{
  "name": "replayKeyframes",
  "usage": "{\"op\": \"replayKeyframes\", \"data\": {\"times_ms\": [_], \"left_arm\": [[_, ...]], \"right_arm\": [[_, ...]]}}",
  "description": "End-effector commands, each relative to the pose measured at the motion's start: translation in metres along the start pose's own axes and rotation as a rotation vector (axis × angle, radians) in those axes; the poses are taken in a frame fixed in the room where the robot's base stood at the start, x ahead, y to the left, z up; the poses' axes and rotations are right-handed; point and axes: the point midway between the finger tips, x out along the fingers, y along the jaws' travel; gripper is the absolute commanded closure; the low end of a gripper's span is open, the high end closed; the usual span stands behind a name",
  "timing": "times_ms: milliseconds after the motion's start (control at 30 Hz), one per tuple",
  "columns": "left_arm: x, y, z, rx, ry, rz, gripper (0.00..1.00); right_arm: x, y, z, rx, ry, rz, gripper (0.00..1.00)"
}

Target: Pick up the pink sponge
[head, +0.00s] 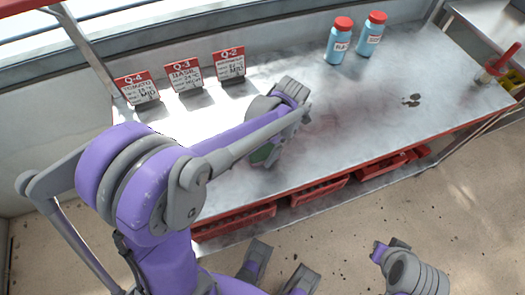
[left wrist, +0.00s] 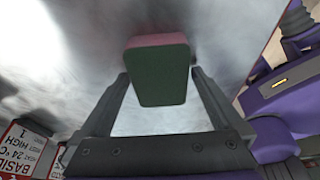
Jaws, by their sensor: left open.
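The pink sponge (left wrist: 158,74) shows in the left wrist view with a dark green face and a pink edge along its top. In the head view only a small green part of it (head: 262,154) shows beside my left gripper (head: 274,148), near the bench's front edge. In the left wrist view my left gripper (left wrist: 159,82) is open. The sponge lies between its two fingers, with a narrow gap to each, and neither finger clearly touches it. My left forearm and wrist hide the rest of the sponge in the head view. My right gripper cannot be made out.
Two blue bottles with red caps (head: 337,42) stand at the back. Label cards (head: 184,75) stand at the back left. Red trays (head: 320,190) sit under the front edge.

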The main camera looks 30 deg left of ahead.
Motion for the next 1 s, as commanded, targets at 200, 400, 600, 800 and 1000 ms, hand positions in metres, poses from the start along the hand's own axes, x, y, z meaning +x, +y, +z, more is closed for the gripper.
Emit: {"op": "replayKeyframes", "data": {"times_ms": [200, 400, 600, 800, 1000], "left_arm": [[0.0016, 0.0, 0.0006, 0.0, 0.0, 0.0, 0.0], [0.0014, 0.0, 0.0005, 0.0, 0.0, 0.0, 0.09], [0.0014, 0.0, 0.0005, 0.0, 0.0, 0.0, 0.45], [0.0014, 0.0, 0.0005, 0.0, 0.0, 0.0, 0.72], [-0.0012, 0.0, -0.0003, 0.0, 0.0, 0.0, 0.72]], "right_arm": [[0.001, 0.0, 0.0006, 0.0, 0.0, 0.0, 1.0], [0.0009, 0.0, 0.0005, 0.0, 0.0, 0.0, 1.0], [0.0009, 0.0, 0.0005, 0.0, 0.0, 0.0, 1.0], [0.0009, 0.0, 0.0005, 0.0, 0.0, 0.0, 1.0], [-0.0009, 0.0, -0.0005, 0.0, 0.0, 0.0, 1.0]]}}
